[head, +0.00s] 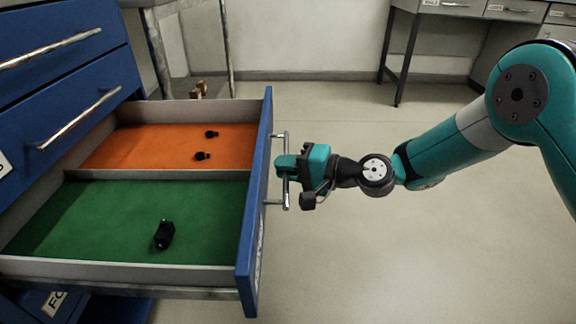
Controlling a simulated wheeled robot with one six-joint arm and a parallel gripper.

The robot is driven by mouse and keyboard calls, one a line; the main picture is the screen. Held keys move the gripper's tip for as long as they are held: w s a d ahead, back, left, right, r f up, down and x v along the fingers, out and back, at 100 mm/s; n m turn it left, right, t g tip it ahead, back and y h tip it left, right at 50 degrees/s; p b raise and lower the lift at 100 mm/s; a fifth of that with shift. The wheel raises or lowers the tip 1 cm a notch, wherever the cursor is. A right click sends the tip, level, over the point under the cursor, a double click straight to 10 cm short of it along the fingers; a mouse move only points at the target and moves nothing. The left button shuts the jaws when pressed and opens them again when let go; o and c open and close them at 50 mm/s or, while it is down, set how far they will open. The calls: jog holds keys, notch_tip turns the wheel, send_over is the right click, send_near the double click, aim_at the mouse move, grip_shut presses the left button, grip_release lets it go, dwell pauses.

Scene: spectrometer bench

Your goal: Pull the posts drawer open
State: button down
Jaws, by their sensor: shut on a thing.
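A blue-fronted drawer (254,200) stands well out from a blue cabinet at the left. Its label, on the front face, is too oblique to read, so I cannot tell from it whether this is the posts drawer. Inside, a divider splits the drawer into an orange-floored back compartment (150,140) and a green-floored front one (90,215). Two small black parts (202,156) lie on the orange, and one larger black part (164,234) lies on the green.
Two closed blue drawers with bar handles (75,115) sit above at the left. Another labelled drawer front (60,300) shows below. A desk with drawers (470,10) stands at the back right. The floor (400,250) right of the drawer is clear.

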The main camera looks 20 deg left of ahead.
jog(key=c, duration=1.2)
grip_release()
jog(key=shift+d, duration=0.1)
jog(key=d+r+p, duration=0.1)
jog(key=d, duration=0.4)
jog(key=s+d+r+p, duration=0.1)
jog(key=d, duration=0.5)
jog(key=d+r+p, duration=0.1)
jog(key=d, duration=0.4)
jog(key=shift+s+d+p, duration=0.35)
jog(key=shift+s+d, duration=0.05)
